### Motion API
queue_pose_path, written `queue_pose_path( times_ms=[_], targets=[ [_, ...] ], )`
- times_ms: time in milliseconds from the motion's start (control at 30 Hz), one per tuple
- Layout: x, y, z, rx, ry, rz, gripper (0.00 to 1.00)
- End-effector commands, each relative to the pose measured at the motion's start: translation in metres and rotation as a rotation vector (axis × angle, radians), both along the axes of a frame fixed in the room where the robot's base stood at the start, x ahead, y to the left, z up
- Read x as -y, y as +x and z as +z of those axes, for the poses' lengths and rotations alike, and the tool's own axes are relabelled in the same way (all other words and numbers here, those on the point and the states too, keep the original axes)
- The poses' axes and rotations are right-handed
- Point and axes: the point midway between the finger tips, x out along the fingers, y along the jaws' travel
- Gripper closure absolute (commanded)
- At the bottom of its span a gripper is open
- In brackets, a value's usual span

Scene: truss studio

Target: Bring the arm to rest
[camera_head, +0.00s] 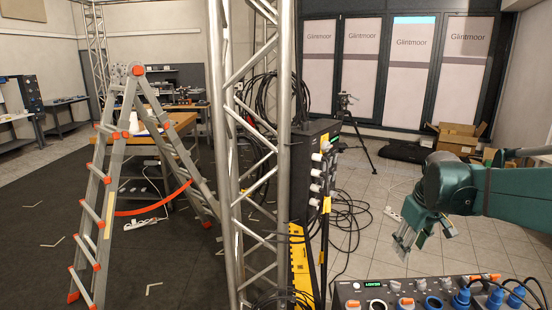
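My gripper (424,236) is at the right of the view, at the end of my green arm (520,194), which comes in from the right edge. The gripper hangs down and to the left. Its fingers are apart, with nothing seen between them. It is above and behind the black control panel (376,291) in the picture, and it appears clear of it.
A metal truss tower (226,130) stands at the centre, beside a black power rack (312,165). An aluminium ladder (108,185) stands at left. A tripod (346,122) and cardboard boxes (458,135) are farther back. Tiled floor (375,225) lies open left of my gripper; cables lie nearby.

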Motion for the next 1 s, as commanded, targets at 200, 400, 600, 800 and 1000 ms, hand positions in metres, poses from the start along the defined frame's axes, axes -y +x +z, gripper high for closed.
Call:
queue_pose_path(
  times_ms=[200,400,600,800,1000],
  targets=[
    [-0.033,-0.031,0.008,0.043,0.011,-0.027,0.62],
    [-0.059,-0.058,0.011,0.084,0.024,-0.055,0.62],
    [-0.084,-0.086,0.011,0.125,0.041,-0.082,0.62],
    [-0.106,-0.115,0.009,0.165,0.062,-0.107,0.62],
    [-0.127,-0.143,0.002,0.203,0.087,-0.133,0.62]
  ],
)
